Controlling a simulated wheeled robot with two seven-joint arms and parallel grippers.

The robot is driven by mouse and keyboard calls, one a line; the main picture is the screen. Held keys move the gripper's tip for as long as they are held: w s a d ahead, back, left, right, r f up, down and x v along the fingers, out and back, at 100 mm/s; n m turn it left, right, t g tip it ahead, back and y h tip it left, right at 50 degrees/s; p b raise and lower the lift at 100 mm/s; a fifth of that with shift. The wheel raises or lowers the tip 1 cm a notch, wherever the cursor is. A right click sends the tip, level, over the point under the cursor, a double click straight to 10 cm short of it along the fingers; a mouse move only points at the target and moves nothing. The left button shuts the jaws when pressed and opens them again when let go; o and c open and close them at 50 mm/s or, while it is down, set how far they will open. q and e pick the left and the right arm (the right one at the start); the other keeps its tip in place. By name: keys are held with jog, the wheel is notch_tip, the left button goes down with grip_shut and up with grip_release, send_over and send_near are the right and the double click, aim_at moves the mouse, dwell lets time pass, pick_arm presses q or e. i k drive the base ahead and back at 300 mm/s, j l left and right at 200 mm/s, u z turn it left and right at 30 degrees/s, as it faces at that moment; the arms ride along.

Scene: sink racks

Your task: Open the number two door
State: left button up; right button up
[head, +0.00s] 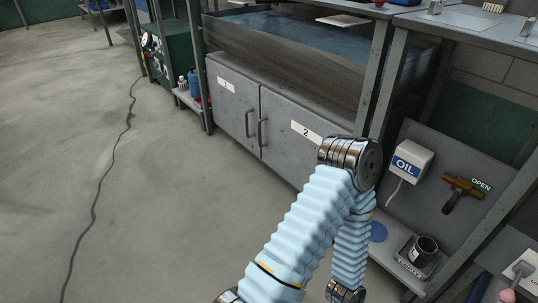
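The number two door (289,132) is the grey right-hand panel under the sink, marked with a white "2" label. It looks closed. Its handle (263,133) is an upright bar near its left edge. The number one door (234,102) is beside it on the left and also looks closed, with its own bar handle (248,123). One of my arms, in a light blue ribbed sleeve, rises from the bottom middle and hides the lower right of door two. Neither gripper can be seen.
A water-filled sink (300,38) is above the doors. To the right are a white OIL box (410,162), a brown valve handle (462,189) by an OPEN sign, and a cup (424,250) on a scale. A black cable (96,207) crosses open floor at left.

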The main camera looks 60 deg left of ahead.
aim_at(293, 136)
jog(key=k+l+u, duration=0.15)
jog(key=u, duration=1.6)
jog(key=i+j+z, duration=0.15)
jog(key=z, duration=0.25)
jog(key=i+j+z, duration=0.1)
jog(key=z, duration=0.25)
jog(key=j+z, duration=0.4)
jog(key=i+l, duration=0.05)
